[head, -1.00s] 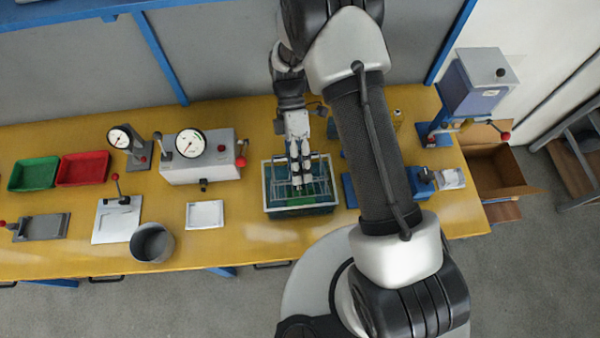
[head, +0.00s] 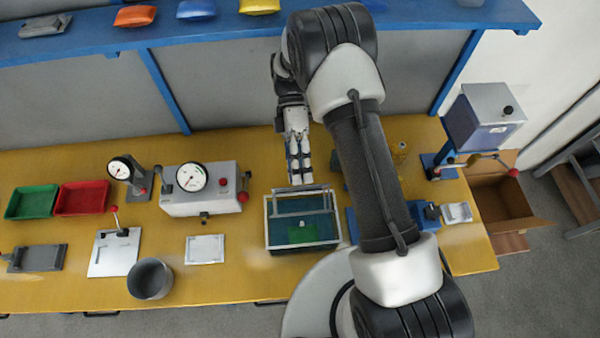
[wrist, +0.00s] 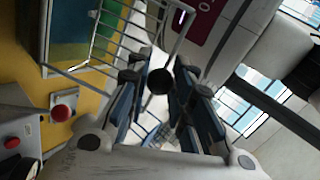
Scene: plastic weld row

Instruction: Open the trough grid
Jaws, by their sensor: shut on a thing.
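The trough (head: 267,228) is a clear-walled tank of blue-green liquid with a green patch inside, on the bench. Its wire grid (head: 300,190) is tilted up at the back edge, leaving the front of the trough uncovered. In the wrist view the grid's pale bars (wrist: 122,42) run from beside the trough (wrist: 70,22) up to my fingers. My gripper (head: 300,180) is at the grid's raised side, and it also shows in the wrist view (wrist: 158,90). It is shut on the grid; a dark round end shows between the fingers, and the exact contact is partly hidden.
A gauge box (head: 225,200) with a red knob stands left of the trough. A white tray (head: 205,249) and a grey cup (head: 150,279) are farther left. A blue press (head: 480,120) stands at the right. The shelf (head: 220,32) runs above the bench's back.

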